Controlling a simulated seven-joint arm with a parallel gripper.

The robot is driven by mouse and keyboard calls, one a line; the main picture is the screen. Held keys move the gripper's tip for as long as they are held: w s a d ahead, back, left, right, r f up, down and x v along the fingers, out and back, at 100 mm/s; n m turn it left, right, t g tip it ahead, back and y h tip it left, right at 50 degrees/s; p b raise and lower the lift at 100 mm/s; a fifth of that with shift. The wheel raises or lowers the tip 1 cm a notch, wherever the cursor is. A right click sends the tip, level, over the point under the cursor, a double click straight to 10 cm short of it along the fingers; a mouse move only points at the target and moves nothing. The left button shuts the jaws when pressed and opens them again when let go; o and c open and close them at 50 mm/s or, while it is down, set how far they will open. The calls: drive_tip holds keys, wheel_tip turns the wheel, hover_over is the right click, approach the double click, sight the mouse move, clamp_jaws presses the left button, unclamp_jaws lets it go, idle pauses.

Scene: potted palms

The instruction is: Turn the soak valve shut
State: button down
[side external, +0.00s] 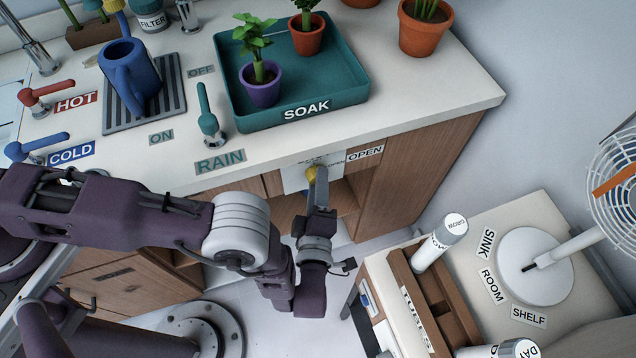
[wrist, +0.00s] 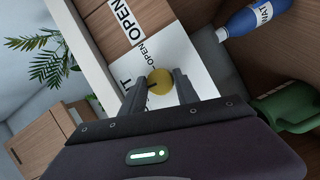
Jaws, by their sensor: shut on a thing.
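The soak valve is a round yellow knob (side external: 311,174) on a white plate (side external: 294,181) below the counter's front edge, under the teal tray marked SOAK (side external: 350,107). My gripper (side external: 318,186) reaches it from the front and is shut on it. In the wrist view the yellow knob (wrist: 160,77) sits between the two fingertips (wrist: 161,84), with a dark mark on its face. An OPEN label (wrist: 122,22) is beside the white plate. Smaller print on the plate is partly hidden by my fingers, and I cannot tell the knob's exact turn.
Two potted plants stand in the tray. A RAIN lever (side external: 208,120) and a blue watering can (side external: 132,78) are left of it. At lower right, a low cabinet carries a fan (side external: 535,265) and a brown rack (side external: 432,310). A blue bottle (wrist: 250,18) lies in the open cupboard.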

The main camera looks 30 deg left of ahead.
drive_tip(key=c, duration=0.9)
unclamp_jaws()
drive_tip(key=shift+s, duration=0.1)
drive_tip(key=v, duration=0.6)
drive_tip(key=shift+s+d, duration=0.15)
drive_tip(key=shift+s, duration=0.25)
